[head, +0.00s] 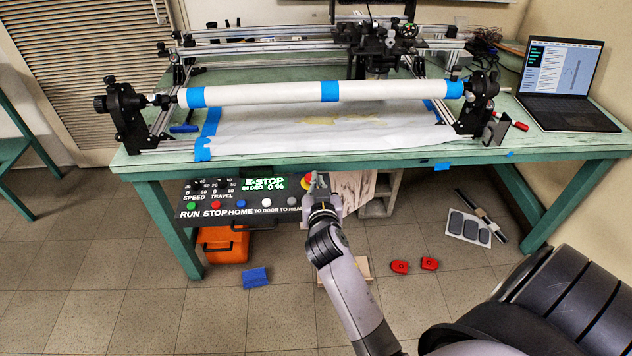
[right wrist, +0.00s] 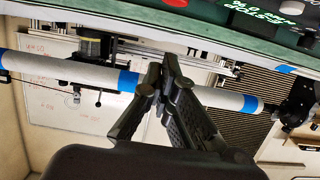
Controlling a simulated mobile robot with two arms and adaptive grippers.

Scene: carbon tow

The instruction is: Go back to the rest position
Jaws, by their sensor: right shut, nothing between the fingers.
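My right gripper (head: 318,184) is shut and empty. It is in front of the right end of the control panel (head: 222,212), below the table's front edge. A red button with a yellow surround (head: 306,182) shows just left of the fingertips; I cannot tell whether they touch it. The panel's green display (head: 265,184) reads E-STOP, 84 DEG, 0 %. In the right wrist view, which is upside down, the shut fingers (right wrist: 160,75) are in front of the white roller (right wrist: 100,75) with blue tape. My left gripper is not in view.
The green table (head: 400,165) carries the winding rig, its white roller (head: 270,94) and a laptop (head: 565,80). Below are an orange case (head: 222,246), a blue block (head: 256,278) and red items (head: 400,267) on the tiled floor. The floor at front left is clear.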

